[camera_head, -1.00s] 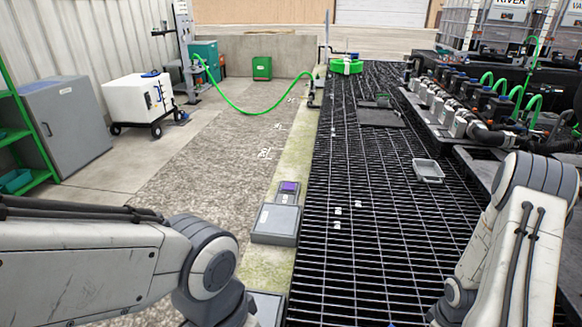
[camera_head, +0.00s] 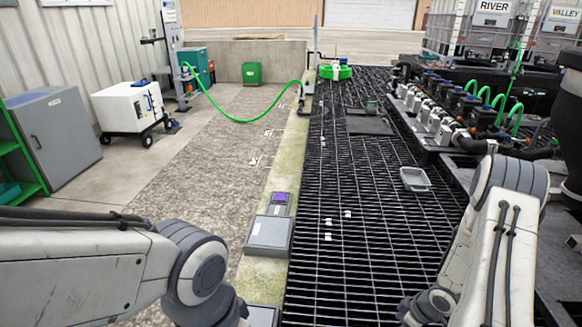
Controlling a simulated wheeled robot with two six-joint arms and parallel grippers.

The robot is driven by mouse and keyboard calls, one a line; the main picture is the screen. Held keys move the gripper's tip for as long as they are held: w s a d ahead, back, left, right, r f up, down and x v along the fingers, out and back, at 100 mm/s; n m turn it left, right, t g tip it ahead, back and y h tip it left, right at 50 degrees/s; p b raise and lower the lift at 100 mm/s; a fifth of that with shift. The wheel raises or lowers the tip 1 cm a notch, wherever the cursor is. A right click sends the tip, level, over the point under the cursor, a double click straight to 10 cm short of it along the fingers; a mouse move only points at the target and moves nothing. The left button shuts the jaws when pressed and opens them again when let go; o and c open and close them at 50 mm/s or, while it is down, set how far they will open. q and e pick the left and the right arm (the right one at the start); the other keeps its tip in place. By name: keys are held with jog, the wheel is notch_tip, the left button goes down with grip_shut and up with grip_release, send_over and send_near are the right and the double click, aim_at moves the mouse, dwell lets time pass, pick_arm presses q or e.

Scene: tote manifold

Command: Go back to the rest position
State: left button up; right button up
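My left arm comes in from the lower left and bends down out of the frame, so its gripper is hidden below the bottom edge. My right arm comes in from the lower right and also points down, and its gripper is out of the picture. No held object shows in the head view.
Dark floor grating (camera_head: 370,235) lies ahead, with a grey tray (camera_head: 415,180) on it. A grey box (camera_head: 270,232) sits on the kerb. Manifold valves (camera_head: 440,125) and white totes (camera_head: 490,30) stand right. A green hose (camera_head: 240,119) crosses the gravel. A white cart (camera_head: 125,107) stands left.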

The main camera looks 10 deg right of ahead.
jog(key=w+a+r+t+y+p, duration=0.1)
jog(key=w+a+r+y+p, duration=0.1)
jog(key=a, duration=0.3)
jog(key=w+a+r+n+t+y+p, duration=0.1)
jog(key=w+a+r+t+y+p, duration=0.1)
jog(key=w+a+r, duration=0.2)
jog(key=shift+a+r+y, duration=0.3)
jog(key=shift+a+r, duration=0.35)
jog(key=shift+a, duration=0.55)
jog(key=shift+p, duration=0.3)
